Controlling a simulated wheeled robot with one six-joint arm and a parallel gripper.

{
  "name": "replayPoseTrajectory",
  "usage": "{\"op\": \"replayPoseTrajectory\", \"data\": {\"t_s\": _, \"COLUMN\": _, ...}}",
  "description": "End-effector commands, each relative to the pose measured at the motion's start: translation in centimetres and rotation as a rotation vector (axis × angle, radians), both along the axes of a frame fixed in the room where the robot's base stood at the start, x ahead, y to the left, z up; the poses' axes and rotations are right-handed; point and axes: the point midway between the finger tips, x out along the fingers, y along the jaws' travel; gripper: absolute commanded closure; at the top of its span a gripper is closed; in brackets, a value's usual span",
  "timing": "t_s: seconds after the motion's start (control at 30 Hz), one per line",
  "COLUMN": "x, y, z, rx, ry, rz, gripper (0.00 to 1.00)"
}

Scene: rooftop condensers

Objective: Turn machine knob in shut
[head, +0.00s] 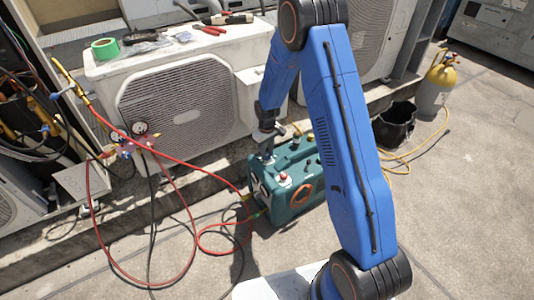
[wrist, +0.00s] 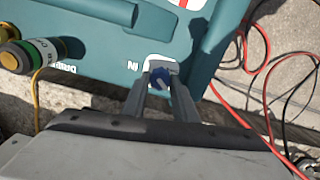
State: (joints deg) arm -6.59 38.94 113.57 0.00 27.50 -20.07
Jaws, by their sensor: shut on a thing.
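The green machine (head: 285,190) stands on the concrete ground in front of the white condenser unit. In the wrist view its teal top (wrist: 110,50) carries a blue knob (wrist: 160,80) beside the letters "IN". My gripper (wrist: 160,85) has its two grey fingers closed on either side of this blue knob. In the head view my gripper (head: 267,140) is at the machine's back left end, and the knob is hidden there. A red knob (head: 284,178) shows on the machine's front left. The knob's exact turn angle cannot be told.
Red hoses (head: 190,225) run from a gauge manifold (head: 132,140) to the machine's left side. A black bucket (head: 395,125) and a yellow-topped grey cylinder (head: 435,88) stand at right.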

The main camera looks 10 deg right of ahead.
Motion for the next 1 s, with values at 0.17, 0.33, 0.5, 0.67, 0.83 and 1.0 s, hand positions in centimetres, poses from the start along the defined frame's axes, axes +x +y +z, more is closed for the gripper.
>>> {"op": "replayPoseTrajectory", "data": {"t_s": 0.17, "x": 0.02, "y": -0.02, "z": 0.03, "rx": 0.000, "ry": 0.000, "rz": -0.167, "gripper": 0.97}}
{"op": "replayPoseTrajectory", "data": {"t_s": 0.33, "x": 0.03, "y": -0.03, "z": 0.03, "rx": 0.000, "ry": 0.000, "rz": -0.328, "gripper": 0.97}}
{"op": "replayPoseTrajectory", "data": {"t_s": 0.5, "x": 0.03, "y": -0.04, "z": 0.03, "rx": 0.000, "ry": 0.000, "rz": -0.489, "gripper": 0.97}}
{"op": "replayPoseTrajectory", "data": {"t_s": 0.67, "x": 0.03, "y": -0.04, "z": 0.03, "rx": 0.000, "ry": -0.001, "rz": -0.628, "gripper": 0.97}}
{"op": "replayPoseTrajectory", "data": {"t_s": 0.83, "x": 0.03, "y": -0.05, "z": 0.03, "rx": 0.000, "ry": -0.001, "rz": -0.752, "gripper": 0.97}}
{"op": "replayPoseTrajectory", "data": {"t_s": 1.0, "x": 0.03, "y": -0.05, "z": 0.04, "rx": 0.000, "ry": -0.001, "rz": -0.843, "gripper": 0.97}}
